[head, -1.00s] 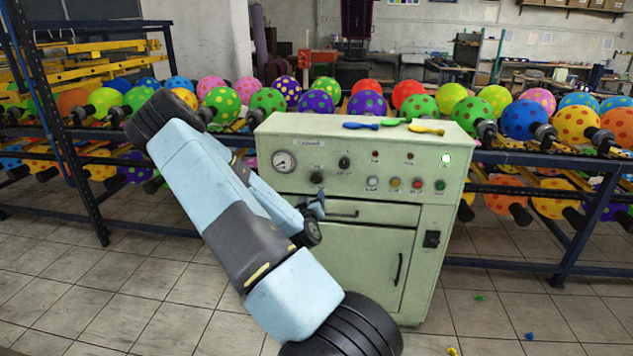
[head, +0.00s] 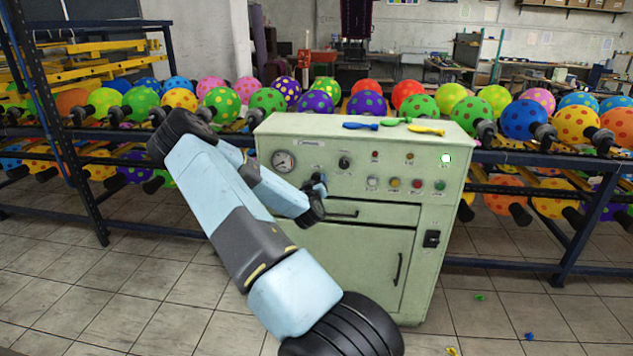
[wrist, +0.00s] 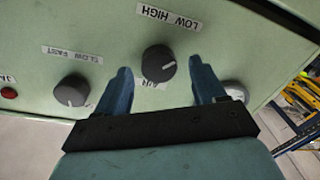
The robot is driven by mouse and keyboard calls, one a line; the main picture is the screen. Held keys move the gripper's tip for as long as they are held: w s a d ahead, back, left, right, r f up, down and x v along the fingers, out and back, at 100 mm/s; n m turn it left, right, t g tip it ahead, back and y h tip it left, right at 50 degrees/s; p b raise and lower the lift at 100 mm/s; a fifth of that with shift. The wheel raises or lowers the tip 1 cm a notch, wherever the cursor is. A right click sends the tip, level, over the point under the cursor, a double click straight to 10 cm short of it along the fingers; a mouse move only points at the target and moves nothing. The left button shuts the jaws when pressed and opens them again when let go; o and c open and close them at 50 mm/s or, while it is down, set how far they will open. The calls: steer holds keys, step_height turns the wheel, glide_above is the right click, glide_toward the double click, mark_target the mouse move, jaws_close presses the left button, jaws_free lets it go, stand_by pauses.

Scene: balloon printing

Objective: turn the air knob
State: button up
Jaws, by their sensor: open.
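In the wrist view, a dark round knob (wrist: 158,63) with a white pointer mark sits on the pale green panel under a LOW HIGH label. A second label beside it is partly hidden. My gripper (wrist: 160,68) is open, with one blue finger on each side of this knob; a gap shows on both sides. In the head view, my gripper (head: 318,184) is at the front of the green machine (head: 355,255), covering the lower left knob.
Another knob (wrist: 70,90), labelled SLOW FAST, is left in the wrist view. The pressure gauge (head: 284,161) is left of my gripper in the head view. Buttons (head: 394,183) line the panel's right. Balloons (head: 366,104) lie on top and on racks behind.

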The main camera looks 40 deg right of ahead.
steer(key=shift+x, duration=0.8)
steer(key=c, duration=1.1)
steer(key=shift+d, duration=0.1)
steer(key=shift+o, duration=0.2)
